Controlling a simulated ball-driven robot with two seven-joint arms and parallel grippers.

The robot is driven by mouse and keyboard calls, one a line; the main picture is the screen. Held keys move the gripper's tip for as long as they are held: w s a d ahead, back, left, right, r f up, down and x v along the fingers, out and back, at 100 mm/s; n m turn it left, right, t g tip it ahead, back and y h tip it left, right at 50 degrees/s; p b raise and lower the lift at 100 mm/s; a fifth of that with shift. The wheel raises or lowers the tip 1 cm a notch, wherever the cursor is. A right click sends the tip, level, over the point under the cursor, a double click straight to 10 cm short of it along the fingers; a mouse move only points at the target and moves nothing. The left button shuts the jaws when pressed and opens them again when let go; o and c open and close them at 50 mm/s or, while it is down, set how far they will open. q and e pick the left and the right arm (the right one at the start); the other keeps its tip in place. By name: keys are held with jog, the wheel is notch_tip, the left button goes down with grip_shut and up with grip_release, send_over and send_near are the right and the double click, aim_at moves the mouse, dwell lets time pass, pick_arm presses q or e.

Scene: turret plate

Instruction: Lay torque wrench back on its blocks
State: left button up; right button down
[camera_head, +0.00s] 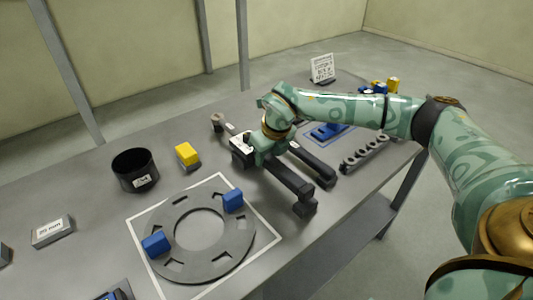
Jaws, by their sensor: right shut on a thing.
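My right gripper (317,193) is over the middle of the table, with its arm coming in from the right. Two long dark bars reach from its body toward the lower right and end in small blocks. It is shut on the torque wrench (217,121), whose grey rounded head and short piece of shaft show beyond the gripper's upper left. The rest of the wrench is hidden or merges with the dark gripper parts, so I cannot tell the exact grip point. The wrench's blocks cannot be made out for sure. My left gripper is not in view.
A ring plate (196,272) with blue blocks (156,244) lies in a white outline at the front. A black cup (135,170) and yellow block (187,154) stand left. A row of grey sockets (364,154), blue tray (326,131) and sign (322,68) are right and behind.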

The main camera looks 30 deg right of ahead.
jog(key=shift+f, duration=0.1)
dwell(0.6)
jog(key=shift+w+f, duration=0.1)
jog(key=shift+f, duration=0.4)
dwell(0.9)
jog(key=c, duration=1)
grip_release()
jog(key=shift+o, duration=0.2)
jog(key=shift+s+f, duration=0.2)
notch_tip(320, 180, up, 7)
jog(key=p, duration=0.6)
jog(key=shift+r, duration=0.2)
jog(key=shift+f, duration=0.1)
jog(key=shift+w, duration=0.1)
